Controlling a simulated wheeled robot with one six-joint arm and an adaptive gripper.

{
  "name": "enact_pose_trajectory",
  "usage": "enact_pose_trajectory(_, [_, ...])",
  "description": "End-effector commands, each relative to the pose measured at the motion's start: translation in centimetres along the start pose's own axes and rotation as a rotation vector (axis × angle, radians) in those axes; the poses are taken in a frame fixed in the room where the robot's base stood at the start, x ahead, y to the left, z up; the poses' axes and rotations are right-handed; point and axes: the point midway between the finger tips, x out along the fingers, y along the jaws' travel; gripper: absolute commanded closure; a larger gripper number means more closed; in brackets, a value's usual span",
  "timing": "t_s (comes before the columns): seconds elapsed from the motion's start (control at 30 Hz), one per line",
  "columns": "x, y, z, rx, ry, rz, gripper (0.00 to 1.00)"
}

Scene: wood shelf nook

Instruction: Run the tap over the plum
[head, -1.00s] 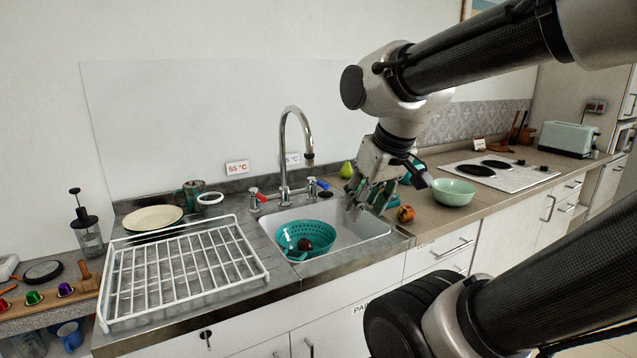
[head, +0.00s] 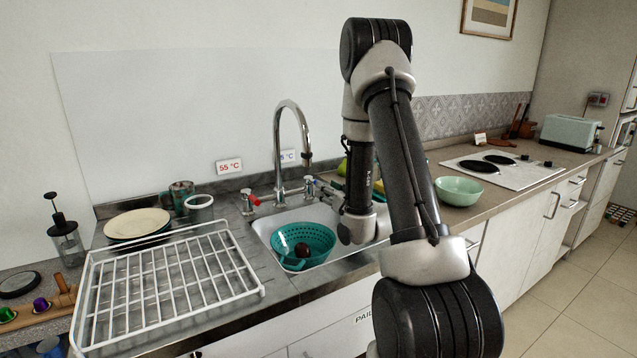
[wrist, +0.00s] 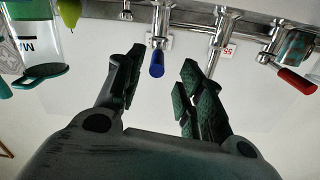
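The dark plum (head: 302,249) sits in a teal colander (head: 322,236) in the sink (head: 262,222), under the chrome tap (head: 281,150). No water stream shows. The tap has a red lever (head: 253,199) on the left, also in the wrist view (wrist: 295,82). Its blue lever (wrist: 157,63) shows in the wrist view between my gripper's two fingers. My gripper (wrist: 160,66) is open, with a gap to the lever on both sides in that view; depth is hard to tell.
A white dish rack (head: 170,285) stands left of the sink, with plates (head: 137,222) and cups (head: 199,208) behind it. A green bowl (head: 459,190) and hob (head: 500,171) are to the right. A pear (wrist: 69,12) shows in the wrist view.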

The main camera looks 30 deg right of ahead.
Motion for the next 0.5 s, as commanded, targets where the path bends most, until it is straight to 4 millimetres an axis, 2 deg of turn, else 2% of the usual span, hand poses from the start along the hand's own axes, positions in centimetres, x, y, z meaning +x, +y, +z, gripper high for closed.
enact_pose_trajectory(0.17, [0.4,0.3,0.3,0.019,0.041,-0.009,0.62])
enact_pose_trajectory(0.5, [5.8,0.2,0.1,0.018,0.040,-0.009,0.62])
